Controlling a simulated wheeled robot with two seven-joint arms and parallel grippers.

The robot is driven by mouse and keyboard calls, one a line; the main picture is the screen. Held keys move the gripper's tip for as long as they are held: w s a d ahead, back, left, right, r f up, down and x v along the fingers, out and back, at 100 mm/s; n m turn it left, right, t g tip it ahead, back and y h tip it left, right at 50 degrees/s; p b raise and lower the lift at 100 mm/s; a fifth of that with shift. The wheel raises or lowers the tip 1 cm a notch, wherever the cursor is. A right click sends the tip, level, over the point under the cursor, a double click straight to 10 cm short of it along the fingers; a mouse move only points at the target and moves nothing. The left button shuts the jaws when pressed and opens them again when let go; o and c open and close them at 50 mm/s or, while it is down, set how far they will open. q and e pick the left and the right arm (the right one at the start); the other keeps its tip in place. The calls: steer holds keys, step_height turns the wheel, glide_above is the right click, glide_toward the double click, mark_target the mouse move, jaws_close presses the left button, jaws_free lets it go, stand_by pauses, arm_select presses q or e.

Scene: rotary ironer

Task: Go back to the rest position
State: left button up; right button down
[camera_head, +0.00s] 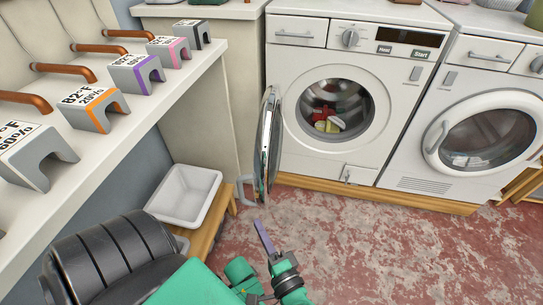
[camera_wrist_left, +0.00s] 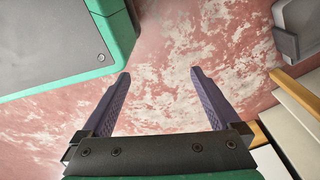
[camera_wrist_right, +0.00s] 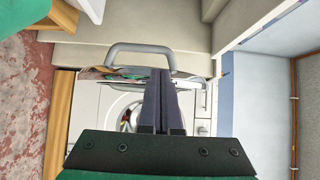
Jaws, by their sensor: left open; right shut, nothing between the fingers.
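My right gripper (camera_head: 259,222) is shut and empty, its purple fingers pointing up just below the grey handle (camera_head: 245,189) of the open washer door (camera_head: 268,145). In the right wrist view its closed fingers (camera_wrist_right: 159,72) overlap the door edge, with the handle (camera_wrist_right: 140,48) just beyond; I cannot tell whether they touch. My left gripper (camera_wrist_left: 159,72) is open and empty above the red floor in the left wrist view. It does not show in the head view.
The washer (camera_head: 340,55) stands ahead, colored laundry (camera_head: 328,120) in its drum. A shut dryer (camera_head: 485,110) stands at right. At left are a shelf (camera_head: 215,70) with labelled grey blocks, a white tub (camera_head: 184,195) and a black roller (camera_head: 110,258). Floor (camera_head: 400,245) is clear at lower right.

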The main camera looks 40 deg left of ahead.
steer(key=shift+s+d, duration=0.15)
steer(key=shift+s, duration=0.4)
steer(key=shift+s+d, duration=0.15)
steer(key=shift+s, duration=0.35)
steer(key=w+d+f+n+g+h+p, duration=0.1)
steer(key=d+f+n+h+p, duration=0.1)
steer(key=d+f+h+p, duration=0.6)
steer(key=w+d+f+n+h+p, duration=0.15)
steer(key=d+f+p, duration=0.25)
steer(key=d+f, duration=0.75)
arm_select(q)
steer(key=s+a+r+p, duration=0.2)
steer(key=s+r+p, duration=0.6)
steer(key=s+r, duration=0.3)
steer(key=shift+s+a+r+m, duration=0.2)
steer(key=shift+r+m, duration=0.1)
steer(key=shift+r, duration=0.2)
arm_select(e)
steer(key=s+d+n+g+h, duration=0.1)
steer(key=s+d+g+h, duration=0.1)
steer(key=s+d, duration=0.4)
steer(key=s+d+f+n+g+h, duration=0.1)
steer(key=s+d, duration=0.5)
steer(key=d, duration=0.7)
steer(key=s+d+f+n+g+h, duration=0.1)
steer(key=s+d+h, duration=0.3)
steer(key=d, duration=0.6)
steer(key=shift+s+n+g, duration=0.55)
steer(key=shift+s+g, duration=0.25)
steer(key=shift+s, duration=0.35)
